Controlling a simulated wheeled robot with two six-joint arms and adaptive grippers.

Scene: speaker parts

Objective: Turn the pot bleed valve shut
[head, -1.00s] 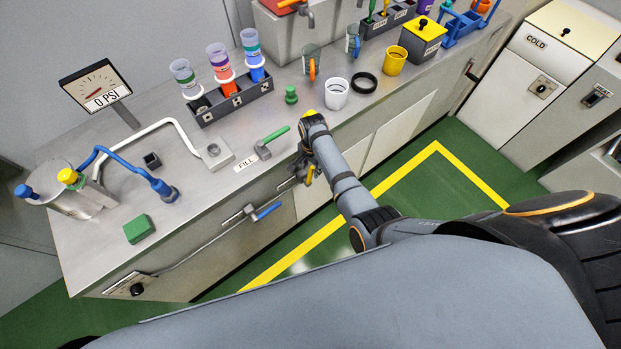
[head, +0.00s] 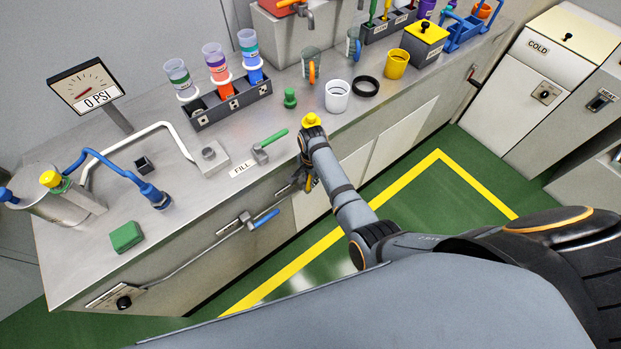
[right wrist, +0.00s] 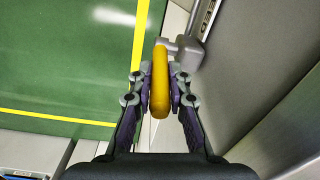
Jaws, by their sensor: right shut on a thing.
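My right gripper (head: 309,183) is at the front face of the steel bench. In the right wrist view, its two fingers (right wrist: 159,88) are shut on a yellow valve handle (right wrist: 160,65). The handle joins a grey valve body (right wrist: 184,52) at the bench front. In the head view, my fingers and wrist mostly hide this valve, and I cannot read a label on it. The steel pot (head: 58,200), with a yellow cap and a blue hose, stands at the left end of the bench. My left gripper is not in view.
A blue-handled valve (head: 262,220) is on the bench front, left of my gripper. A green-handled fill valve (head: 270,141) is on the bench top. A gauge (head: 88,86) reads 0 PSI. Cups and bottles stand behind. The green floor before the bench is clear.

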